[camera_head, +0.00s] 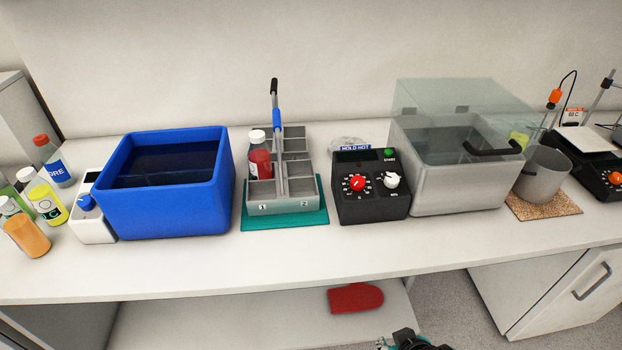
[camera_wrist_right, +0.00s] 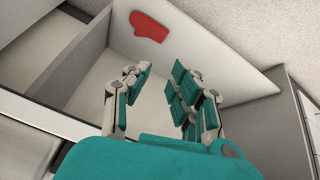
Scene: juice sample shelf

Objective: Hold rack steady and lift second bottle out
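The grey bottle rack (camera_head: 285,207) stands upright on a teal mat (camera_head: 257,222). It has several compartments, a tall central handle with a blue grip, and front labels 1 and 2. One bottle of red juice with a white cap (camera_head: 259,160) stands in a left-column compartment, behind the front one marked 1. The other compartments that I can see into look empty. My right gripper (camera_wrist_right: 161,72) is open and empty, below the counter's front edge, pointing toward the lower shelf. Only a small part of my right arm shows at the head view's bottom edge. My left gripper is not in view.
A blue water tub (camera_head: 168,205) stands left of the rack, with several bottles beyond it. A black control box (camera_head: 370,205) and a clear-lidded bath (camera_head: 455,185) stand to the right. The front counter strip is clear. A red mitt (camera_head: 355,299) lies below, also in the wrist view (camera_wrist_right: 149,27).

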